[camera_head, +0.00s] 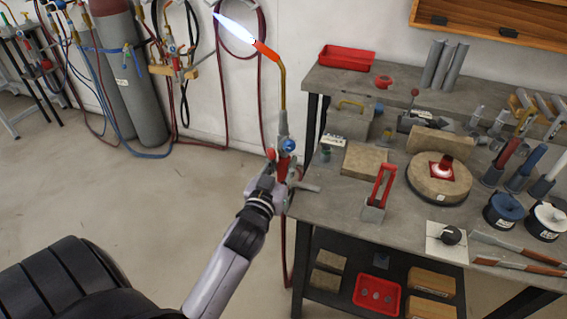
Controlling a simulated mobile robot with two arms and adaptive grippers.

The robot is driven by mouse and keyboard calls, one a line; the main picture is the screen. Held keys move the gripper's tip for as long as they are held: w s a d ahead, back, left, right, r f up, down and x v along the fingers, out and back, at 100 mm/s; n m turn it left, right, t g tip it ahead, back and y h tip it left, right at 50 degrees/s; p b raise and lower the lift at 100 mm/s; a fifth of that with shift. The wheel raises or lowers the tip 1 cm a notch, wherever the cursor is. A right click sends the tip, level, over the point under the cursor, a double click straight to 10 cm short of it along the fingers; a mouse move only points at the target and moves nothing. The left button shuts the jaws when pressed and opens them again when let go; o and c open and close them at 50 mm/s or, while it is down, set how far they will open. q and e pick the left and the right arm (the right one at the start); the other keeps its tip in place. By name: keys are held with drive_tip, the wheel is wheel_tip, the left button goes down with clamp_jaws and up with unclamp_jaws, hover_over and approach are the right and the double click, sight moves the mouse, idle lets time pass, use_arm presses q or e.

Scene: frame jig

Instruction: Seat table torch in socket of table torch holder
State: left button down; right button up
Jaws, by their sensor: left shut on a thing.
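The table torch (282,95) is upright in my left gripper (283,178), with a brass neck, a red tip and a blue knob. A pale blue-white flame points up and left from its tip. My left gripper is shut on the lower part of the torch, at the left edge of the workbench. The likely table torch holder (373,211) is a grey block with a red upright frame, on the bench to the right of the gripper and apart from the torch. Its socket cannot be made out. My right gripper is not in view.
The workbench (330,205) carries a tan slab (364,160), a round brick turntable (440,180), lidded pots (504,210) and several tools. Gas cylinders (135,80) and hoses stand at the wall on the left. A dark red hose hangs below my gripper.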

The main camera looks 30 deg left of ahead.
sight(282, 176)
use_arm(q)
drive_tip(key=shift+w+f, duration=0.1)
drive_tip(key=shift+f, duration=0.15)
drive_tip(key=shift+f+b, duration=0.85)
drive_tip(key=shift+b, duration=0.3)
drive_tip(key=shift+f+b, duration=0.35)
drive_tip(key=shift+f, duration=0.2)
drive_tip(key=shift+f+b, duration=0.65)
drive_tip(key=shift+f, duration=0.4)
drive_tip(key=shift+f+b, duration=0.4)
drive_tip(key=shift+f, duration=0.3)
drive_tip(key=c, duration=1.2)
unclamp_jaws()
